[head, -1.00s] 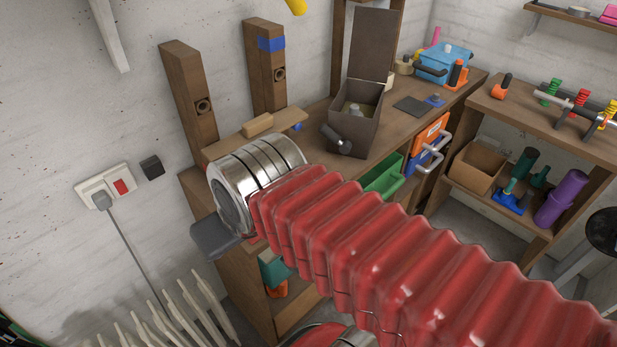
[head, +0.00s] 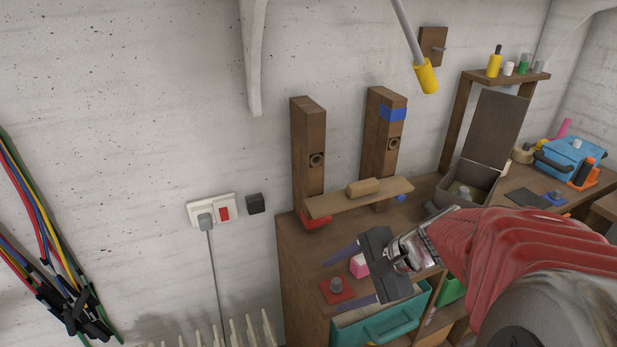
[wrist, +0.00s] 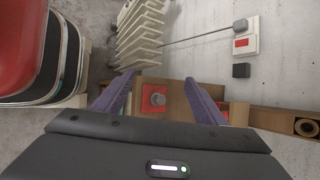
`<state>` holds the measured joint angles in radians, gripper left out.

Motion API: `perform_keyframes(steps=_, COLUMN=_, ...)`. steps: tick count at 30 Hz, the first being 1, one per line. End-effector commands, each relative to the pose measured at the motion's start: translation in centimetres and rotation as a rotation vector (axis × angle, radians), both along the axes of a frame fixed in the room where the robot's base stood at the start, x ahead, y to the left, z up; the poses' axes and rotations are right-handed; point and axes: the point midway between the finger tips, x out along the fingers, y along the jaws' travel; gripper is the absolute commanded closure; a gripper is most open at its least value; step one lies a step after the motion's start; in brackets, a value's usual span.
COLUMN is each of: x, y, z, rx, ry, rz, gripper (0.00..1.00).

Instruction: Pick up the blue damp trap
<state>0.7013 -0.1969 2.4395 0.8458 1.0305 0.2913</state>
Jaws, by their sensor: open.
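My gripper (head: 335,284) is open, its purple fingers spread over the left part of the bench. In the wrist view the fingers (wrist: 157,84) stand either side of a red square plate with a grey knob (wrist: 158,99), with nothing held. This red piece (head: 337,291) also shows in the head view. No part is clearly recognisable as the blue damp trap. A small flat blue piece with a knob (head: 553,199) lies far right on the bench, well away from my gripper. A small blue bit (head: 400,198) shows by the right post.
A teal bin (head: 378,326) stands just below the gripper. A pink block (head: 358,266) is close to the fingers. An open dark box (head: 472,184) and a blue case (head: 574,156) stand to the right.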

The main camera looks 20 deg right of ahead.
Motion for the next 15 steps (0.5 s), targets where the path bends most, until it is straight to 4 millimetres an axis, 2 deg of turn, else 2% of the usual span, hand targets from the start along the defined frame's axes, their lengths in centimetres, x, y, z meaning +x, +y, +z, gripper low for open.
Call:
perform_keyframes(steps=9, x=2.2, y=-8.9, z=-1.6, rx=0.379, ry=0.008, rz=-0.506, gripper=0.35)
perform_keyframes(steps=15, x=1.9, y=-16.2, z=-2.8, rx=0.614, ry=-0.030, rz=-0.825, gripper=0.35)
